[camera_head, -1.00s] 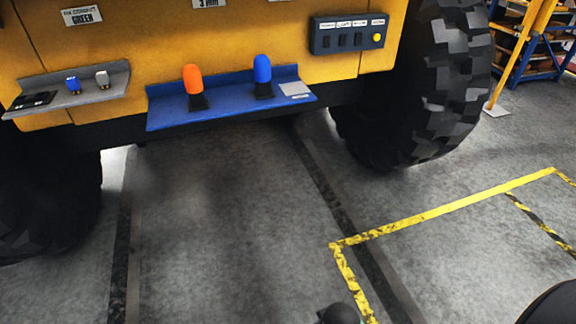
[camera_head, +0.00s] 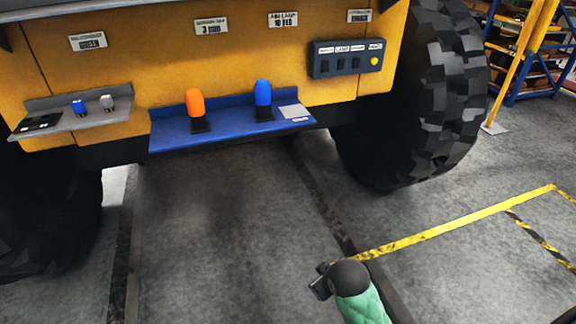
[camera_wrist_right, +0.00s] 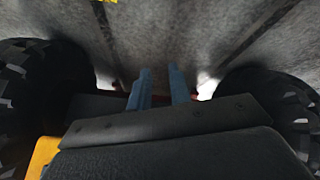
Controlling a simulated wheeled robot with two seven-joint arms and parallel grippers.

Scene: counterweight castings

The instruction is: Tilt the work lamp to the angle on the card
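A small white card (camera_head: 283,19) on the upper yellow panel seems to read "AIM LAMP 10 DEG". I cannot pick out a work lamp for certain in either view. My right arm comes in at the bottom of the head view with a green sleeve and a dark joint. In the right wrist view my right gripper (camera_wrist_right: 160,78) shows two blue-grey fingers with a gap between them and nothing seen in it. It is over the floor side, apart from the shelves. My left gripper is not in view.
A blue shelf (camera_head: 225,138) holds an orange-topped piece (camera_head: 195,103) and a blue-topped piece (camera_head: 263,93). A grey shelf (camera_head: 95,119) holds small parts. A switch box (camera_head: 347,58) is at the right. Big tyres (camera_head: 432,100) flank the clear floor.

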